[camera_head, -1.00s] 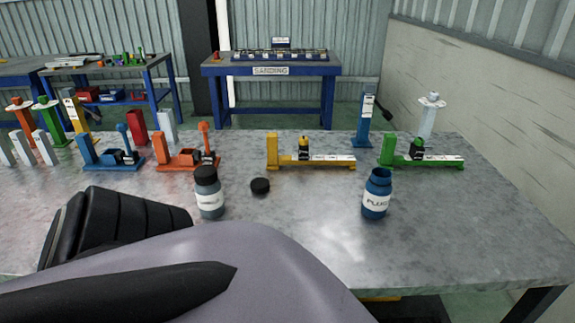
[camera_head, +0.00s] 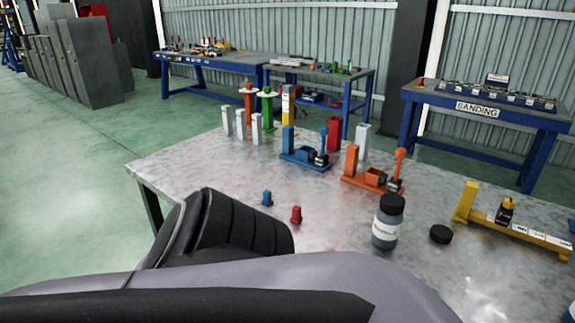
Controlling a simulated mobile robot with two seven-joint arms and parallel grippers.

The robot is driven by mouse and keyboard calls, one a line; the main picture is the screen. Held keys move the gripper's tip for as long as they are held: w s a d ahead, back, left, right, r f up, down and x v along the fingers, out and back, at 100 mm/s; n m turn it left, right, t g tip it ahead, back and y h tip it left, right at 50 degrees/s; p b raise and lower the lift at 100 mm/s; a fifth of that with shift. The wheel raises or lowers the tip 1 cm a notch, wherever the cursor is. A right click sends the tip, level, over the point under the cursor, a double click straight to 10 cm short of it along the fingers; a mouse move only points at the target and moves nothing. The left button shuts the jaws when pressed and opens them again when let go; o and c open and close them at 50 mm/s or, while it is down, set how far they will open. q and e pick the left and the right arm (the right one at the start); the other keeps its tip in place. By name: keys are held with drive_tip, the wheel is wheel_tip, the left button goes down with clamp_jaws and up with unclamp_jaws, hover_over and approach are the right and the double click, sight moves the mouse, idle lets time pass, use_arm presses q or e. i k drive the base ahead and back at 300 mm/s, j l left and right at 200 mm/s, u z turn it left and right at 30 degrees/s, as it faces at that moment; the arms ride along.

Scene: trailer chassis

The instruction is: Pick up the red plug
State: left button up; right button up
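The red plug (camera_head: 296,215) stands on the grey metal table (camera_head: 340,240) in the head view, just right of a black ribbed part of my own arm. A small blue plug (camera_head: 267,198) stands behind it and to its left. Neither gripper's fingers show. My arm covers the near left part of the table.
A dark bottle with a black lid (camera_head: 388,225) and a loose black cap (camera_head: 441,234) stand to the right. Orange (camera_head: 370,182) and blue (camera_head: 305,160) fixtures and several posts stand behind.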

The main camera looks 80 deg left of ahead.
sight(296, 218)
drive_tip(key=u, duration=2.35)
